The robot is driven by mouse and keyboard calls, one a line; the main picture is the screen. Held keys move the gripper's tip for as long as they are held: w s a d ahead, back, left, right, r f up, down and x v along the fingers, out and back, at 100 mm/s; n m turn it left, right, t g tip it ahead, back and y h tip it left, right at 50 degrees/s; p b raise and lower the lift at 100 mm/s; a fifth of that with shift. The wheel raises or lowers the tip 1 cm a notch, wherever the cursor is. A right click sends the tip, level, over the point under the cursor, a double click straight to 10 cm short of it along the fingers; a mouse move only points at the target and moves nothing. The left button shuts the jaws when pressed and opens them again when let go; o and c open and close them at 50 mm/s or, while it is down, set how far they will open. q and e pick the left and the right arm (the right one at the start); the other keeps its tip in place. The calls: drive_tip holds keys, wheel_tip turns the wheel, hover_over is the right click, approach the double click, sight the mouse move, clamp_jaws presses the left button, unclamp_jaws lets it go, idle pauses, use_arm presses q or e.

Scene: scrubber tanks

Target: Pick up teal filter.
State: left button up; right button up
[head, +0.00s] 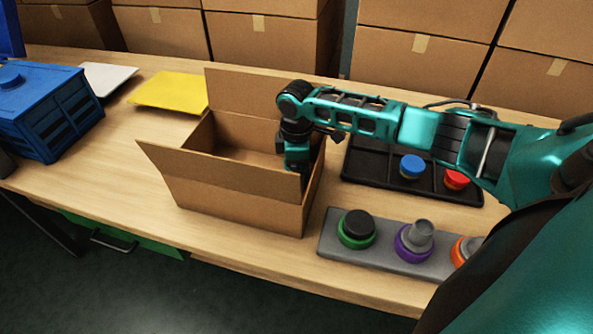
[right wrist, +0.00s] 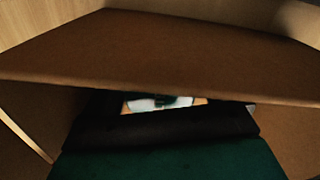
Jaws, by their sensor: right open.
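I cannot make out the teal filter for certain in either view. My right gripper (head: 297,160) points down at the right side of an open cardboard box (head: 240,196), by its right wall. Its fingertips are hidden in the head view by the box. In the right wrist view brown cardboard (right wrist: 160,55) fills much of the picture above the dark gripper body. A small white, dark green and orange patch (right wrist: 160,103) shows through a gap there; I cannot tell what it is. My right gripper is open. My left gripper is not in view.
A black tray (head: 358,166) holds a blue-topped (head: 411,166) and a red-topped piece (head: 456,179). A grey rack (head: 377,261) in front holds green, purple and orange-ringed pieces. A blue crate (head: 50,110), white sheet (head: 108,77) and yellow sheet (head: 170,91) lie left. Boxes stand behind.

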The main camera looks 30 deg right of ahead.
drive_tip(key=shift+c, duration=0.2)
drive_tip(key=c, duration=1.1)
drive_tip(key=shift+o, duration=0.2)
drive_tip(key=shift+r, duration=0.1)
